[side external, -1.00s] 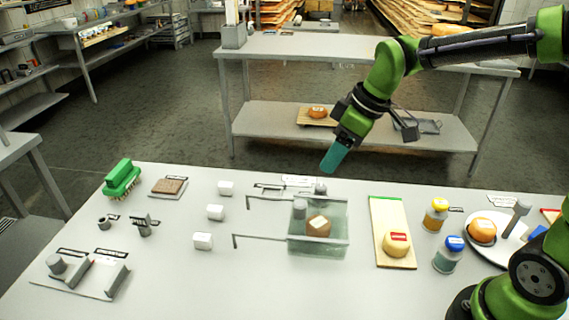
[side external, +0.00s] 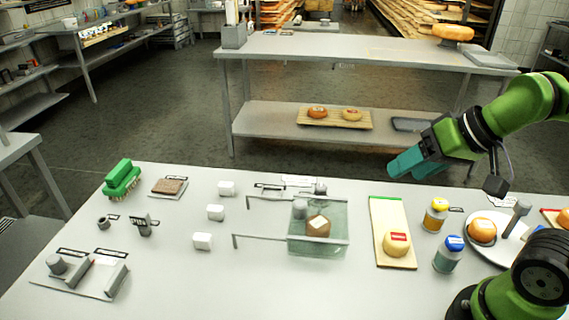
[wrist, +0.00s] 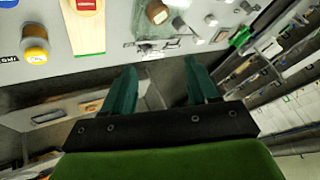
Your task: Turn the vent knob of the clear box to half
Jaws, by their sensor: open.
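The clear box (side external: 335,243) stands right of the middle of the table in the side view, with a brown labelled cheese (side external: 318,226) showing through it. A grey cylindrical knob (side external: 300,208) shows at its back left corner. Its dial marks are too small to read, so its setting cannot be told. The cheese also shows near the top of the wrist view (wrist: 157,12). My gripper (side external: 398,166) is open and empty, raised beyond the table's far edge, to the right of the box. Its two teal fingers stand apart in the wrist view (wrist: 158,72).
A cutting board (side external: 391,205) with a yellow cheese lies right of the box. Yellow-capped (side external: 436,216) and blue-capped (side external: 448,254) jars and a white plate (side external: 487,251) are further right. White blocks (side external: 215,212) and a green brush (side external: 121,179) are left. Two long handles (side external: 270,238) reach left.

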